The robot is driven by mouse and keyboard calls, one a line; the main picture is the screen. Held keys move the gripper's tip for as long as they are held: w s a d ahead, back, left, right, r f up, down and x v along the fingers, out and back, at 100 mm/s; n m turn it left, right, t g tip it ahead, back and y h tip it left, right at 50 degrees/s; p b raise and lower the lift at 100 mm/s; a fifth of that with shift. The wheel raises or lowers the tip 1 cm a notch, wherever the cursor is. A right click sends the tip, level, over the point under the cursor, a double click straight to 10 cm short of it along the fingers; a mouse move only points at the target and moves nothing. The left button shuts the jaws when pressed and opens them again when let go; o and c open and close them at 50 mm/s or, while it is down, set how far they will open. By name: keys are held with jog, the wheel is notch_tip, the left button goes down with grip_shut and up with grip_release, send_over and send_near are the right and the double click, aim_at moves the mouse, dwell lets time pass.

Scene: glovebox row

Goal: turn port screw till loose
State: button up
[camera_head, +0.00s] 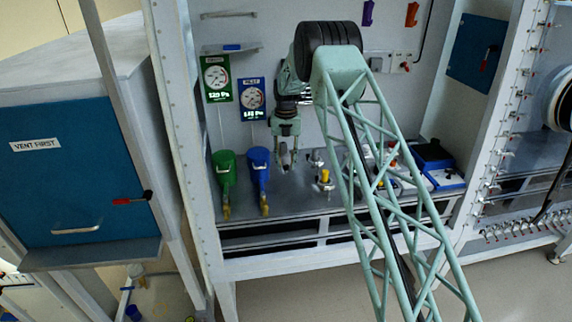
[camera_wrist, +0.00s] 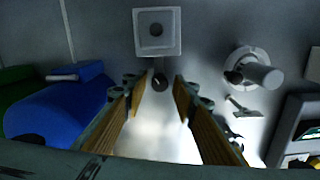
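My gripper (camera_head: 285,158) hangs pointing down over the grey bench inside the open bay. In the wrist view its two fingers (camera_wrist: 157,88) are apart, with tan inner faces. Just beyond the fingertips is a pale square block (camera_wrist: 143,43) with a dark round centre. To the right is a round pale fitting (camera_wrist: 240,58) with a stubby cylinder. The port screw is not clearly told apart in the head view.
A green vessel (camera_head: 224,168) and a blue vessel (camera_head: 258,166) stand left of my gripper. A yellow-topped fitting (camera_head: 325,176) stands right of it. A blue box (camera_head: 434,158) is at the bench's right. Two gauges (camera_head: 216,75) (camera_head: 252,97) hang on the back wall.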

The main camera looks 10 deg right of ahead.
aim_at(287, 166)
jog(key=shift+o, duration=0.2)
notch_tip(287, 166, up, 12)
dwell(1.0)
dwell(0.4)
jog(key=s+m+t, duration=0.2)
jog(key=s+m, duration=0.1)
jog(key=m, duration=1.5)
jog(key=s+a+m+t+h, duration=0.1)
jog(key=s+m+t, duration=0.1)
jog(key=m, duration=1.6)
jog(key=shift+s+a+r+p, duration=0.15)
jog(key=shift+s+r+p, duration=0.3)
jog(key=shift+s, duration=0.15)
jog(key=shift+w+f, duration=0.1)
jog(key=shift+f, duration=0.15)
